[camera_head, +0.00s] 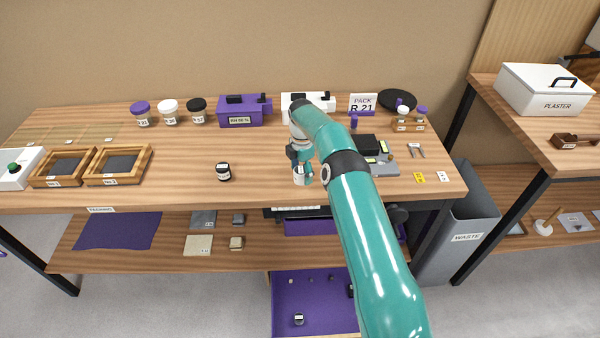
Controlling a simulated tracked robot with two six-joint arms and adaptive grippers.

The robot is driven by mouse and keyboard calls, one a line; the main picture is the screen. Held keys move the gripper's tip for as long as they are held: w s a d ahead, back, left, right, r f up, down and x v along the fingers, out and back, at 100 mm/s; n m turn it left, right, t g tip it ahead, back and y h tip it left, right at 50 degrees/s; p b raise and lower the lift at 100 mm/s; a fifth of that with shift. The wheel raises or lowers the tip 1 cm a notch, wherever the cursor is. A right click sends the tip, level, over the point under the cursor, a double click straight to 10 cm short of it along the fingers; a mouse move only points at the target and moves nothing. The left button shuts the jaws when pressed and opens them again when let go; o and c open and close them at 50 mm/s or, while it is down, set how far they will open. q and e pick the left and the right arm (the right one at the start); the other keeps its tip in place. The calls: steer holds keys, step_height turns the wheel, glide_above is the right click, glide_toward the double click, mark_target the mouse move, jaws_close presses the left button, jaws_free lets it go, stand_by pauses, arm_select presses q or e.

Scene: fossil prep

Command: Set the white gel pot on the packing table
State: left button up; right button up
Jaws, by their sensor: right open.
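A small white pot (300,178), which looks like the white gel pot, stands upright at the front middle of the packing table (260,160). My right gripper (302,167) is open, pointing down right at the pot, with its fingers about the pot's upper part. The gripper and wrist hide part of the pot, and I cannot tell whether the fingers touch it. My left gripper is out of view.
Lidded jars (168,113), a purple device (243,111) and a white device (322,101) line the back. Wooden trays (118,165) are at left. An open purple-lined drawer (315,308) juts out below.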

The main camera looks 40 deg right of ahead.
mark_target(302, 169)
steer(key=shift+r, duration=0.35)
step_height(302, 169, up, 6)
steer(key=shift+r+b, duration=0.1)
steer(key=shift+b, duration=0.3)
steer(key=r, duration=0.1)
steer(key=r+p, duration=0.1)
steer(key=r, duration=0.3)
steer(key=shift+s+a+r, duration=0.15)
steer(key=shift+s, duration=0.1)
steer(key=shift+w, duration=0.1)
